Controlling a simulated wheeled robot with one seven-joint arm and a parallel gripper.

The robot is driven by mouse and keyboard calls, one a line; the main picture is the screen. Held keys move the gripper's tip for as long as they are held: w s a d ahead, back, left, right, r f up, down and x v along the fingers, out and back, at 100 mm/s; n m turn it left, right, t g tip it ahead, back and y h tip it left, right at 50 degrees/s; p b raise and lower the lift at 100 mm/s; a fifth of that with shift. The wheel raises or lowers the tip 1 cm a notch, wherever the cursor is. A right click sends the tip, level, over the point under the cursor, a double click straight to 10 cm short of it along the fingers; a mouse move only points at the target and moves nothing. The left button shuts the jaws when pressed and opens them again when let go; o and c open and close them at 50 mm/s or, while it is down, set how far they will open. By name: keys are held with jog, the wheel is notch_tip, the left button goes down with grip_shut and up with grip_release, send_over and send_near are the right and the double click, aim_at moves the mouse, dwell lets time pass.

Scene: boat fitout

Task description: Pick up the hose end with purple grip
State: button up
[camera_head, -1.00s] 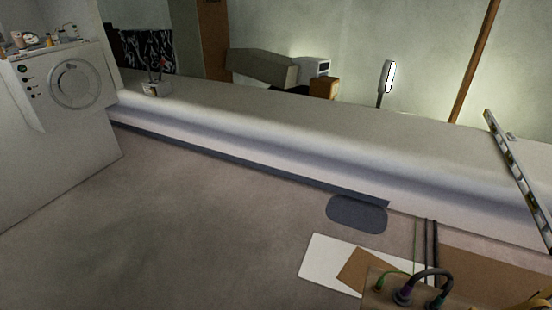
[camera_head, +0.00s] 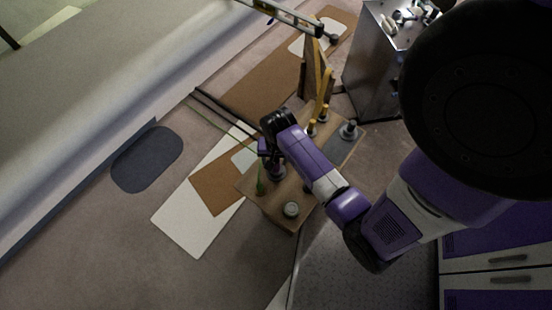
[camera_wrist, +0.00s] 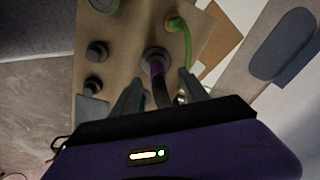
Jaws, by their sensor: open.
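The hose end with purple grip (camera_wrist: 157,68) stands in a round grey collar on a wooden bench top (camera_wrist: 125,40) in the wrist view. A dark hose runs from it toward my gripper. My gripper (camera_wrist: 161,86) is open, its two grey fingers on either side of the purple grip in the picture; I cannot tell whether they touch it. In the head view my gripper (camera_head: 266,148) is above the small wooden bench (camera_head: 287,214), and it partly hides the purple-grip hose end there.
Several grey round fittings (camera_wrist: 97,52) are on the bench top. A metal cabinet (camera_head: 372,65) is behind. Floor at left is open.

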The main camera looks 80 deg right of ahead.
aim_at(276, 165)
jog(key=shift+d+m+g+y, duration=0.3)
jog(key=shift+d+m+y, duration=0.15)
jog(key=shift+d, duration=0.4)
jog(key=shift+s+f, duration=0.1)
jog(key=shift+f, duration=0.05)
notch_tip(276, 165, down, 7)
jog(key=shift+d+f+b, duration=0.1)
jog(key=shift+f+b, duration=0.05)
jog(key=shift+b, duration=1.05)
grip_shut()
